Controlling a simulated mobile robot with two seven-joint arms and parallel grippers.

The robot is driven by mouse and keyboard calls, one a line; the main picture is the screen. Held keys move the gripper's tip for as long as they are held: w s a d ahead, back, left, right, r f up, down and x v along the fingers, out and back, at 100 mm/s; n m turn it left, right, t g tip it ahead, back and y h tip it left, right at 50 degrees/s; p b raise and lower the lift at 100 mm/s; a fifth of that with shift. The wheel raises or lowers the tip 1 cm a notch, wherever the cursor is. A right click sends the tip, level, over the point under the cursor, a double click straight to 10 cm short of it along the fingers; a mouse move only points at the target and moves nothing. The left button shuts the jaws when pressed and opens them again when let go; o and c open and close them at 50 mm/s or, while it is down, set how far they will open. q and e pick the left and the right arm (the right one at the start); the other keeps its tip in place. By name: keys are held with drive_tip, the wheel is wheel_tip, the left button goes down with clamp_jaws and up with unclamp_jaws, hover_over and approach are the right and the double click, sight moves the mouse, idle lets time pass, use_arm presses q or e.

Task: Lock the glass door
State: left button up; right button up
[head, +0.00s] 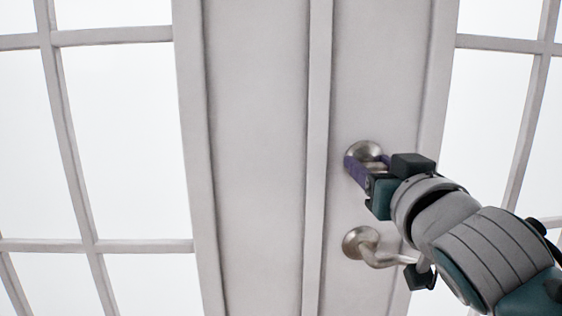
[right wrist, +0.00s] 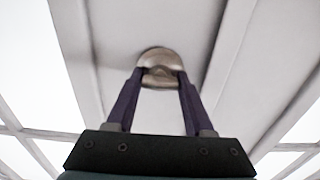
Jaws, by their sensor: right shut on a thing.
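The glass door (head: 378,95) is white-framed and stands closed against a white post strip on its left. A round metal lock knob (head: 364,151) sits on its stile, above a metal lever handle (head: 362,243). My right gripper (head: 366,166) is at the lock, its purple fingers on both sides of the turn piece. In the right wrist view the lock (right wrist: 158,62) is straight ahead, and the fingertips (right wrist: 161,76) are shut on its turn piece. The fingers partly hide the lock in the head view. My left gripper is not in view.
A second white door panel with glass panes (head: 125,130) fills the left side. More panes (head: 490,110) lie to the right. The lever handle sticks out just below my right gripper and wrist. The space before the left panel is clear.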

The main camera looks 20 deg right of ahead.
clamp_jaws()
drive_tip(key=shift+n, duration=0.4)
drive_tip(key=n+p, duration=0.1)
drive_tip(key=n, duration=0.2)
drive_tip(key=shift+n, duration=0.3)
drive_tip(key=n+p, duration=0.1)
drive_tip(key=n, duration=0.2)
drive_tip(key=shift+n, duration=0.3)
drive_tip(key=n, duration=0.5)
drive_tip(key=shift+a+n, duration=0.1)
drive_tip(key=shift+n, duration=0.2)
drive_tip(key=shift+f+n+p, duration=0.1)
drive_tip(key=shift+n+p, duration=0.35)
drive_tip(key=shift+n, duration=1.75)
